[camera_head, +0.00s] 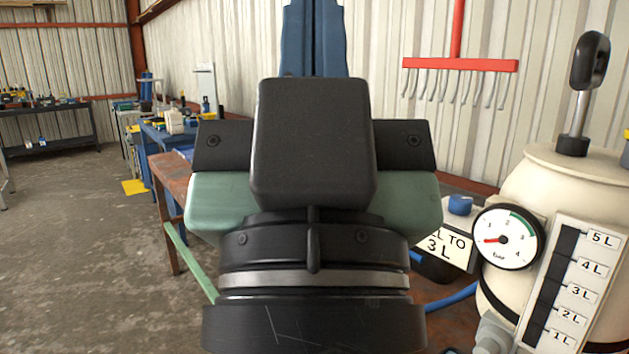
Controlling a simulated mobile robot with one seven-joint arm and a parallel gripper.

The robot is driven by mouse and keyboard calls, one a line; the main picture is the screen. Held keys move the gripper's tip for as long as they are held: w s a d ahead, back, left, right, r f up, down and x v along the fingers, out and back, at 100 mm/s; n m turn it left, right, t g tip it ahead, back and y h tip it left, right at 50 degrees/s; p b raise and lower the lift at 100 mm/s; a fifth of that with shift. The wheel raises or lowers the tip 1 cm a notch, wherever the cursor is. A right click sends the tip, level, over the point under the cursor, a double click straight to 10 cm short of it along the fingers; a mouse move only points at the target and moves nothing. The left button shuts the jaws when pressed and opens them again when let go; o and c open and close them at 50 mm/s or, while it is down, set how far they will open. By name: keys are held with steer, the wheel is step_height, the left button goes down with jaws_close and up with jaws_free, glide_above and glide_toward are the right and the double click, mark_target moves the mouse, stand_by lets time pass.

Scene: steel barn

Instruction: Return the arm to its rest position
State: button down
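My gripper (313,140) fills the middle of the view, seen from behind and close to the camera. A black block, a dark crossbar with screws and green side parts show above a round black wrist with a light grey ring. The block hides much of what lies beyond it. A dark blue, two-part upright shape (313,40) rises behind the block; I cannot tell whether it is my fingers or something farther off. I see no clear fingertips and no held object.
At right, close by, stands a cream tank (575,190) with a black-handled rod, pressure gauge (508,237) and litre scale (570,285). A rusty-brown bench (170,172) runs behind my gripper. Open concrete floor (80,230) lies left. A red rack (460,64) hangs behind.

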step_height(320, 180, up, 14)
steer(key=p, duration=1.1)
steer(key=shift+f, duration=0.25)
